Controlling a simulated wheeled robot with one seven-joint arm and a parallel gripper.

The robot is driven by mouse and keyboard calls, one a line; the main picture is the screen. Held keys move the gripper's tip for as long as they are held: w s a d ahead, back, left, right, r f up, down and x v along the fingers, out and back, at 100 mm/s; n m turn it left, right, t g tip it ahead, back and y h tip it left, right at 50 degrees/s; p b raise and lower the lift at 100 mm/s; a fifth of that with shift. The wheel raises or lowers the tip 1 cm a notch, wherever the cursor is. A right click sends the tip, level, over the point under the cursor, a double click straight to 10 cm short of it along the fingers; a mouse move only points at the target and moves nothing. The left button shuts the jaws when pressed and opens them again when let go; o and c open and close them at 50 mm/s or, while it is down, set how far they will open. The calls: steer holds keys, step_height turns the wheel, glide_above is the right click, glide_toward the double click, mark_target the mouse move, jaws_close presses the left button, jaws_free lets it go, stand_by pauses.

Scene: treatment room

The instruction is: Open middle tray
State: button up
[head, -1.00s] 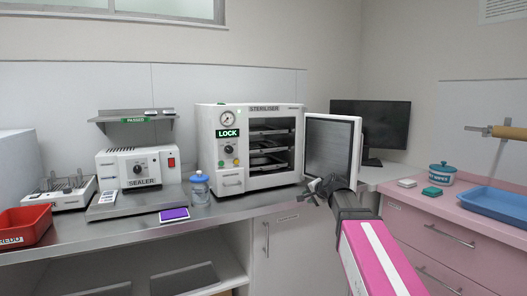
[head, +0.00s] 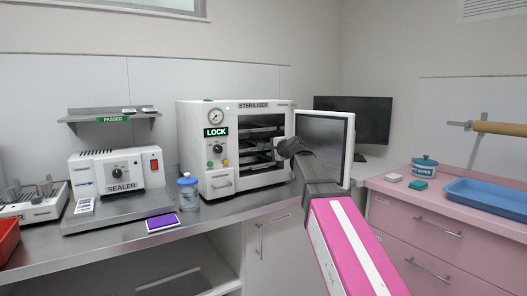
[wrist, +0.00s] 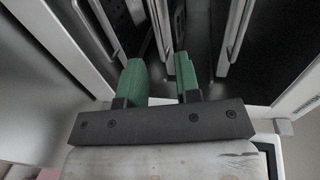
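The white steriliser (head: 205,150) stands on the steel counter with its door (head: 322,145) swung open to the right. Several dark trays are stacked inside. The middle tray (head: 256,158) shows partly, level with the opening's middle. My gripper (head: 283,147) is at the right side of the opening, in front of the trays and just left of the door; its fingertips are hard to make out there. In the wrist view, my gripper's two green fingers (wrist: 160,75) are apart with nothing visible between them. Pale edges and dark gaps lie beyond them; I cannot tell which tray they face.
The open door stands close to the right of my arm. A blue-lidded jar (head: 188,190) and a purple-screened device (head: 162,222) are on the counter left of it. A sealer (head: 115,175) stands further left. A pink cabinet (head: 420,215) with a blue tray (head: 490,198) is at right.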

steer(key=x, duration=0.6)
jaws_close()
